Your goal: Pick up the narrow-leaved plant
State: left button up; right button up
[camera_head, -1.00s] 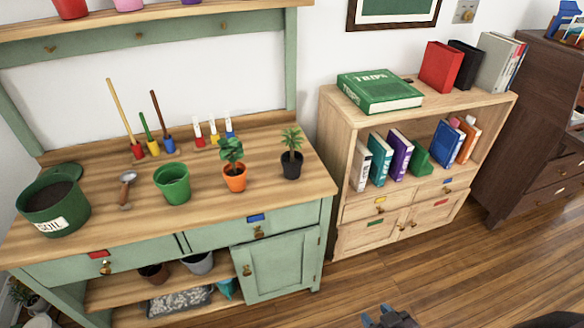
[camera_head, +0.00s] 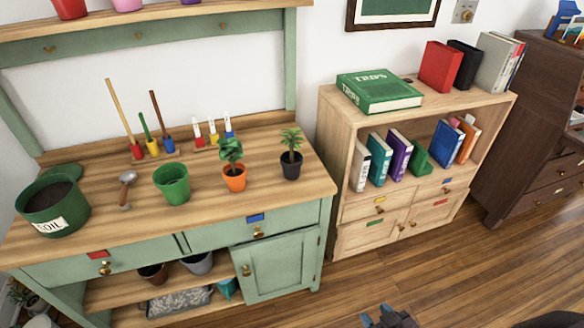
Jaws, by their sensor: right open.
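The narrow-leaved plant (camera_head: 291,141) stands upright in a small black pot (camera_head: 291,167) near the right end of the wooden bench top. A broader-leaved plant (camera_head: 231,151) in an orange pot (camera_head: 234,181) stands to its left. My right gripper (camera_head: 382,315) shows only in part at the bottom edge, with its dark body and bluish fingertips. It is open and well apart from the plant, low and to the right of the bench. My left gripper is not in view.
The green potting bench (camera_head: 285,262) also holds an empty green pot (camera_head: 173,188), a trowel (camera_head: 126,190), a soil bucket (camera_head: 50,205) and several upright tools. A bookcase (camera_head: 338,205) stands close on its right. The wooden floor (camera_head: 440,265) in front is clear.

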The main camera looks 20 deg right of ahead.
aim_at(291, 161)
jog(key=i+l+u, duration=0.2)
jog(key=l+u, duration=0.25)
jog(key=l, duration=0.85)
jog(key=l+u, duration=0.45)
jog(key=l, duration=0.8)
